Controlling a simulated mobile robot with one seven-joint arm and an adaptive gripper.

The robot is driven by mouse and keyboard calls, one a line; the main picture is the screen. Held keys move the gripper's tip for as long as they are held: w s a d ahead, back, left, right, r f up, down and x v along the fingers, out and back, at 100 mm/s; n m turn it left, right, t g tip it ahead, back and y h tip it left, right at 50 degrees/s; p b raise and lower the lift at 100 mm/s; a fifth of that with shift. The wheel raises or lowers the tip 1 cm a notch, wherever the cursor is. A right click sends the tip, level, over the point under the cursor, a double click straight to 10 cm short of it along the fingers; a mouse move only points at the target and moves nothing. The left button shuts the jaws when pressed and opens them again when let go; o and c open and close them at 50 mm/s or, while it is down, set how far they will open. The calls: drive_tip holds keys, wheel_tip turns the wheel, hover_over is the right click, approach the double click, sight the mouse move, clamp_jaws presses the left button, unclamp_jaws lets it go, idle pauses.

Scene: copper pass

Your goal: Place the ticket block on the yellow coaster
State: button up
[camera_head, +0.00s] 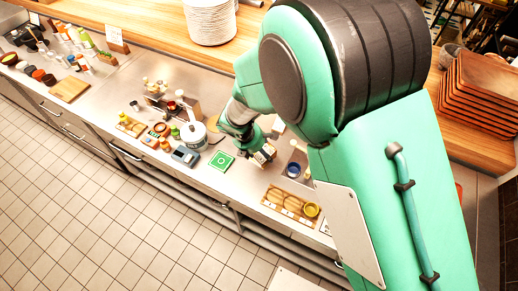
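My gripper (264,157) points down over the steel counter, just right of a green square (222,161) with a pale ring on it. A small pale and dark shape shows at its fingertips, too small to tell whether it is part of the gripper or a held block. I cannot pick out the ticket block with certainty. A flat yellowish round patch (213,124), possibly the yellow coaster, lies left of my wrist and is partly hidden by my arm. A yellow round dish (311,210) sits at the right end of a wooden tray (283,199).
A white round container (193,136) and a grey-blue device (186,156) stand left of the green square. A blue round item (293,170) is to the right. White plates (210,22) are stacked on the wooden shelf. My arm hides much of the right side.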

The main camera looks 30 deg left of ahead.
drive_tip(key=shift+w+a+f, duration=0.15)
drive_tip(key=shift+w+a, duration=1.15)
drive_tip(key=shift+w, duration=0.1)
drive_tip(key=shift+f, duration=1.75)
drive_tip(key=shift+f, duration=0.1)
drive_tip(key=o, duration=1.2)
drive_tip(key=shift+o, duration=0.2)
